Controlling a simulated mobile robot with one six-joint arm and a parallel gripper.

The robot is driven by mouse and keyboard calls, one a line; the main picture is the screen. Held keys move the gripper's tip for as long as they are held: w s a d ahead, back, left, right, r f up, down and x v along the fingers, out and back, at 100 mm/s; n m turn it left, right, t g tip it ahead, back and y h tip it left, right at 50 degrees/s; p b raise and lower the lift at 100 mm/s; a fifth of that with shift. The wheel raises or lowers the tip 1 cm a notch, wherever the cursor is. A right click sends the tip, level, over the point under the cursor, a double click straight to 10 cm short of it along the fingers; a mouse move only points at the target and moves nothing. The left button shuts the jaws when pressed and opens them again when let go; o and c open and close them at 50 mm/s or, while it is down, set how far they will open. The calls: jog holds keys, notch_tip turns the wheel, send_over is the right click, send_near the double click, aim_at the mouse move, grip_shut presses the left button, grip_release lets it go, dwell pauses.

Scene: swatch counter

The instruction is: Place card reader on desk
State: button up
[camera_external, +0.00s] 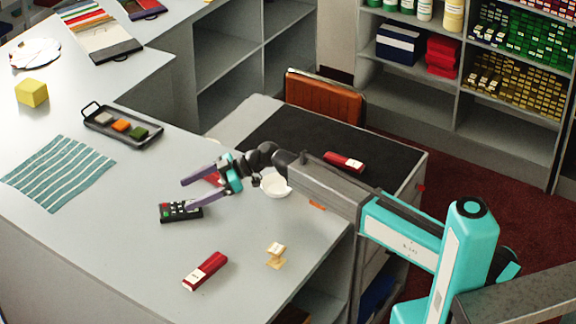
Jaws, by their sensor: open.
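The card reader (172,213) appears to be the small black device with coloured keys. It lies flat on the light grey counter (120,250). My gripper (187,193) is open, with its two purple fingers pointing left. The lower finger overlaps the right part of the card reader in the picture; I cannot tell whether they touch. Nothing is held between the fingers. The desk, with a dark top (285,140), stands beyond the counter in front of a brown chair.
A white bowl (276,190) and a partly hidden red object are close to my gripper. A red and white item (205,271) and a small wooden stand (277,254) are near the front. A black tray (140,135) is left. Another red item (343,162) is on the desk.

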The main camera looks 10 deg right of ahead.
aim_at(179, 207)
jog(key=shift+f, duration=0.2)
jog(key=shift+f+p, duration=0.6)
jog(key=shift+f, duration=0.35)
jog(key=shift+w+a+f+p, duration=0.1)
jog(key=shift+a+f+p, duration=0.4)
jog(key=shift+a+f, duration=0.7)
jog(key=shift+a, duration=0.2)
jog(key=shift+c, duration=0.2)
jog(key=c, duration=1.4)
jog(key=shift+r, duration=0.2)
jog(key=shift+c, duration=0.2)
